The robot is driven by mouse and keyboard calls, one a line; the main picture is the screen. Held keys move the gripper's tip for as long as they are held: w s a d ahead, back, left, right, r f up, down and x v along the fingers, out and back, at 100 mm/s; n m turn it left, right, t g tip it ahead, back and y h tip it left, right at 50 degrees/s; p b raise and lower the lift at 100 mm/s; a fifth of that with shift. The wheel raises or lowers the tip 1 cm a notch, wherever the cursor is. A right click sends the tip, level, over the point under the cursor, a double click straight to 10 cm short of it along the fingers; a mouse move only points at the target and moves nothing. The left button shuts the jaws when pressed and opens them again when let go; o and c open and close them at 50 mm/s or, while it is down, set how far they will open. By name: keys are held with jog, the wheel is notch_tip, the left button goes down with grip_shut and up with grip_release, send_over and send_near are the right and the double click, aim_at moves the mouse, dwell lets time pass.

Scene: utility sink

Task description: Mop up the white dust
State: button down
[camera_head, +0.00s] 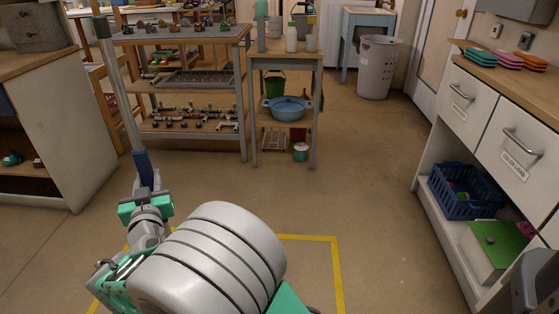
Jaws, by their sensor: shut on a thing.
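A long grey pole (122,95) with a dark upper end, which looks like the mop's handle, slants up and left from my gripper. Its lower part has a blue section (144,166). My gripper (147,188) is at the lower left of the view, shut on the pole just below the blue section. My own arm covers the area below it. The mop's head is not visible. No white dust can be made out on the visible floor.
Yellow tape (337,270) marks the floor. A loaded shelf (245,95) and a small table (312,57) stand behind the pole. White drawers (470,98) line the right, a brown-topped cabinet (75,130) the left. A bin (377,70) is at the back. The middle floor is clear.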

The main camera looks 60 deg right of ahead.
jog(key=s+d+f+m+g+h+p, duration=0.2)
jog(key=s+d, duration=0.3)
jog(key=d, duration=0.5)
jog(key=s+d+f+m+g+h+p, duration=0.1)
jog(key=s+d+f+m+g+h, duration=0.3)
jog(key=d, duration=0.6)
jog(key=s+d+r+g+y+p, duration=0.1)
jog(key=s+d+p, duration=0.1)
jog(key=s+d, duration=0.55)
jog(key=s+d+f+m+g+h, duration=0.1)
jog(key=s+d+f+g, duration=0.1)
jog(key=s+d+f, duration=0.4)
jog(key=shift+s+d+f+m+g+b, duration=0.15)
jog(key=shift+s+d+m+g+b, duration=0.2)
jog(key=shift+s+d, duration=0.75)
